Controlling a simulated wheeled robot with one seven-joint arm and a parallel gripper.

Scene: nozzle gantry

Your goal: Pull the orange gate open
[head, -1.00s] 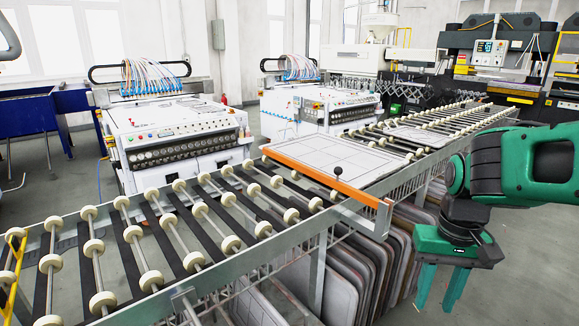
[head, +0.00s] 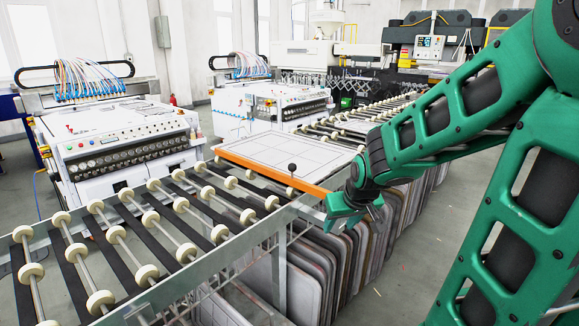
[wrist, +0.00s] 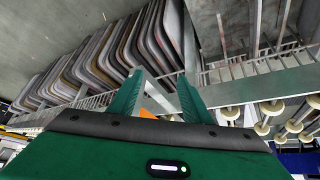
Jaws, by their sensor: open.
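The orange gate (head: 262,172) is a long flat bar lying across the roller conveyor, at the near edge of a white gridded panel. My gripper (head: 334,213) is at the right end of the gate, by the conveyor's side rail, and partly hides that end. In the wrist view its two green fingers (wrist: 158,92) are spread apart. A small orange piece (wrist: 148,113) shows between the finger bases. Whether the fingers touch the gate, I cannot tell.
The roller conveyor (head: 150,222) runs from the lower left to the back right, with a metal side rail. The white panel (head: 285,150) lies behind the gate. Several grey panels (head: 310,275) stand upright under the conveyor. White machines (head: 120,150) stand beyond it.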

